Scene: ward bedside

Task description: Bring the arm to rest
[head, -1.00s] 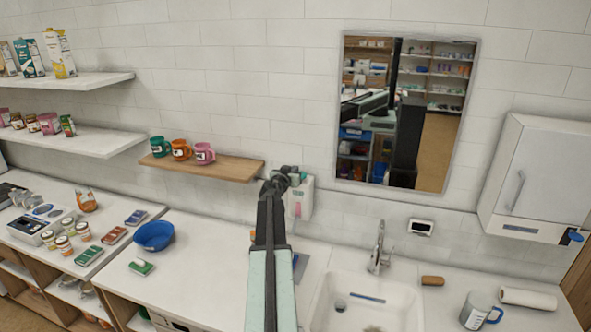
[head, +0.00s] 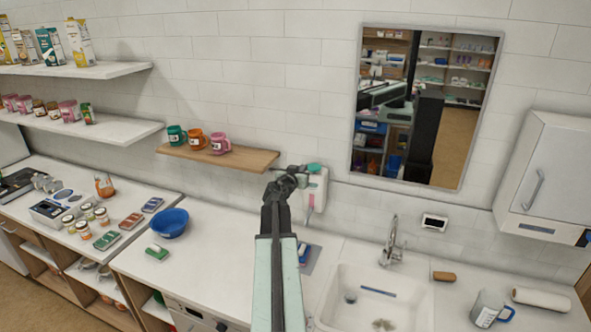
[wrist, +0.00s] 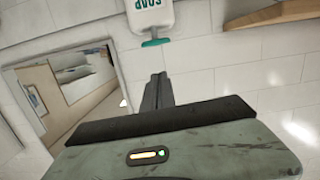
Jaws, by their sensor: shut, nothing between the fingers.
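My gripper (head: 299,170) is at the end of my raised arm, in front of the tiled wall and just left of the soap dispenser (head: 317,188) in the head view. In the wrist view my gripper (wrist: 157,78) shows its dark fingers closed together with nothing between them. The soap dispenser (wrist: 150,14) hangs at the top of the wrist view, seen upside down, apart from the fingertips. My arm hides part of the counter behind it.
A wooden shelf (head: 245,161) with three mugs is left of my gripper. The mirror (head: 470,110) and a white cabinet (head: 560,165) are to the right. Below are the sink (head: 345,318), a faucet (head: 392,243), a blue bowl (head: 170,223) and a measuring jug (head: 487,308) on the counter.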

